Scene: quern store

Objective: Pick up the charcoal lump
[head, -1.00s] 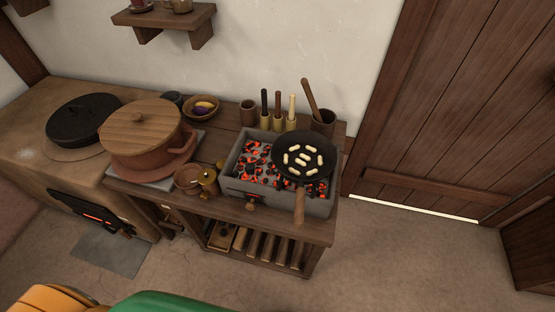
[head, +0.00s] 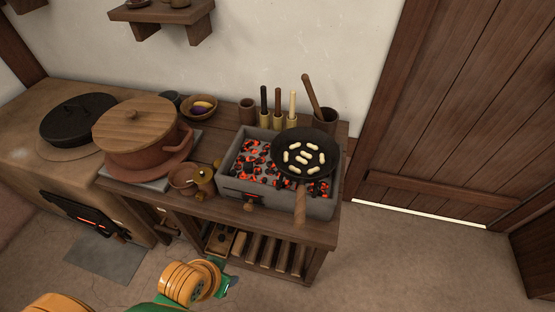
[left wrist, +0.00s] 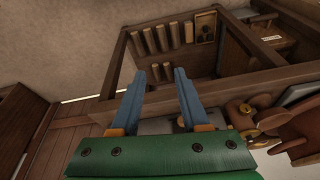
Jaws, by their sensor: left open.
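I cannot single out one charcoal lump for sure. Small dark pieces (left wrist: 206,22), perhaps charcoal, lie in a wooden tray (head: 213,248) on the lower shelf under the brazier table. Other dark lumps lie among glowing coals in the grey stone brazier (head: 320,208) on top. My left gripper (left wrist: 159,73) has two blue fingers, spread apart with nothing between them. In the left wrist view it points toward the table's lower shelf, short of the tray. In the head view my left arm is low in front of the table; its fingertips are unclear. My right gripper is not in view.
Split logs (head: 268,250) lie beside the tray, under the wooden tabletop (head: 222,211). A black pan (head: 320,145) with pale pieces rests on the brazier, handle toward me. Floor in front is clear.

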